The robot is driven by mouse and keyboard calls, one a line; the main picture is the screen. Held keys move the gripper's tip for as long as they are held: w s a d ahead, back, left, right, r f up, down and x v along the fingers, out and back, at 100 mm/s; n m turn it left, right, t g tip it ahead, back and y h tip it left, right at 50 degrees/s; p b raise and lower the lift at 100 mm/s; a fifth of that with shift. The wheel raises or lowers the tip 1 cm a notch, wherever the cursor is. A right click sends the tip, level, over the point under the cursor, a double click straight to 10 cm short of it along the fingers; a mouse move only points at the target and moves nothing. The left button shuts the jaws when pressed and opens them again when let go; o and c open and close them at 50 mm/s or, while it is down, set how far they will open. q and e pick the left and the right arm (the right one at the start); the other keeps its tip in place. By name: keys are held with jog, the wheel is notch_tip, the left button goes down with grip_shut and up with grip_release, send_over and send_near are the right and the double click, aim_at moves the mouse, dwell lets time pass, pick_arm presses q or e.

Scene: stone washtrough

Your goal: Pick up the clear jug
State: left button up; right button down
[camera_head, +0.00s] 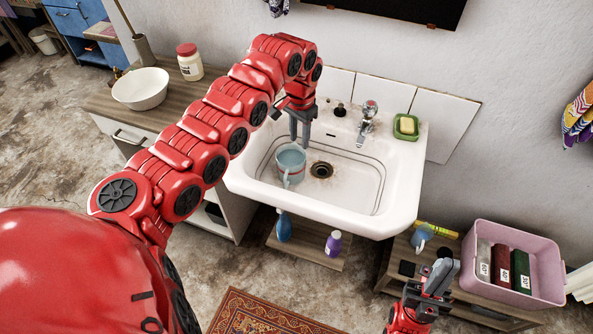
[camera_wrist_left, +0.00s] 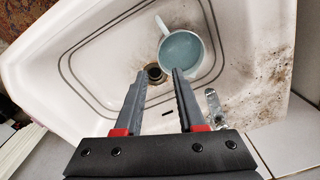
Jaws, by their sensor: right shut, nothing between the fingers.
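A pale blue-grey jug (camera_head: 290,166) with a handle stands in the basin of the white sink (camera_head: 398,205), left of the drain. It also shows in the left wrist view (camera_wrist_left: 184,54), its handle pointing to the upper left. My left gripper (camera_head: 299,143) points down above the sink, just behind the jug. In the left wrist view its fingers (camera_wrist_left: 159,74) are apart with nothing between them; the right fingertip overlaps the jug's near rim in the picture. Whether it touches cannot be told. My right gripper (camera_head: 442,274) is shut and empty, low at the right.
A tap (camera_head: 368,112) and a green soap dish (camera_head: 406,127) stand on the sink's back ledge. A white bowl (camera_head: 140,88) and a jar (camera_head: 190,62) stand on the left counter.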

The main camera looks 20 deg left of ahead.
aim_at(298, 167)
pick_arm(q)
notch_tip(298, 167, down, 11)
jog(key=shift+s+a+f+p, duration=0.1)
jog(key=shift+a+f+p, duration=0.1)
jog(key=shift+p, duration=0.8)
jog(key=f, duration=0.5)
jog(key=shift+w+d, duration=0.35)
jog(key=shift+a+f, duration=0.15)
jog(key=shift+f, duration=0.3)
grip_shut()
